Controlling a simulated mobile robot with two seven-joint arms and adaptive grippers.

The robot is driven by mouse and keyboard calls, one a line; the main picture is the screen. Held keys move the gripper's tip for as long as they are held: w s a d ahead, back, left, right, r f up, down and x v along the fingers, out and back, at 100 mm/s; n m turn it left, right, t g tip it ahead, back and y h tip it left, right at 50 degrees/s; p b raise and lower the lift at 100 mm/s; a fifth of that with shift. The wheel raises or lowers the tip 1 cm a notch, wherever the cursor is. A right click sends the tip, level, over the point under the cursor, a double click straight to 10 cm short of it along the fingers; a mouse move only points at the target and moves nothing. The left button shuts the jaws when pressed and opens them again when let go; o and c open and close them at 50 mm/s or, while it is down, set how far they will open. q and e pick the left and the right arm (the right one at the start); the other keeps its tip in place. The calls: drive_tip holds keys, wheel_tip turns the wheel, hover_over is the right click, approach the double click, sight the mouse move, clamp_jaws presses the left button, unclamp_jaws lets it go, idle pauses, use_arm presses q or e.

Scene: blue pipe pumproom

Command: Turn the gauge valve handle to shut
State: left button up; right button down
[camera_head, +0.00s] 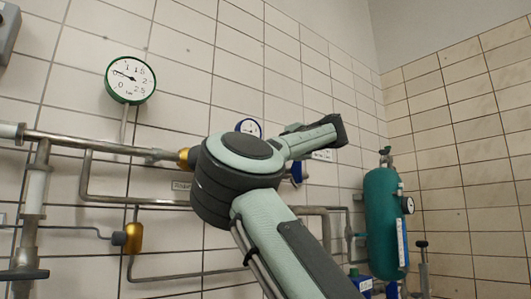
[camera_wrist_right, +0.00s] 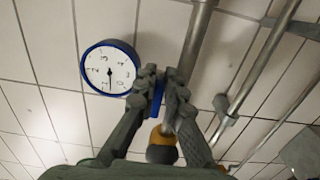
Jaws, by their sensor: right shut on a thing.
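In the right wrist view, my right gripper (camera_wrist_right: 163,92) is shut on a blue handle (camera_wrist_right: 157,100), with its dark fingers on either side of it. Only a narrow strip of the handle shows between the fingers. A blue-rimmed gauge (camera_wrist_right: 110,68) with a white dial is just left of the fingers. In the head view this gauge (camera_head: 249,128) is partly covered by my right arm, and a blue piece (camera_head: 297,172) shows at the right of the arm. The right gripper's fingers are hidden in the head view. My left gripper is not in view.
A green-rimmed gauge (camera_head: 131,79) is on the tiled wall at the upper left. A steel pipe (camera_head: 95,142) runs behind my arm to a brass fitting (camera_head: 184,158). A green tank (camera_head: 383,222) stands at the right. In the wrist view, pipes (camera_wrist_right: 262,62) run close on the right.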

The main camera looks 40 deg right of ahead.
drive_tip(key=c, duration=1.6)
unclamp_jaws()
drive_tip(key=s, duration=0.4)
drive_tip(key=s+a, duration=0.1)
drive_tip(key=s, duration=0.7)
drive_tip(key=shift+a, duration=0.15)
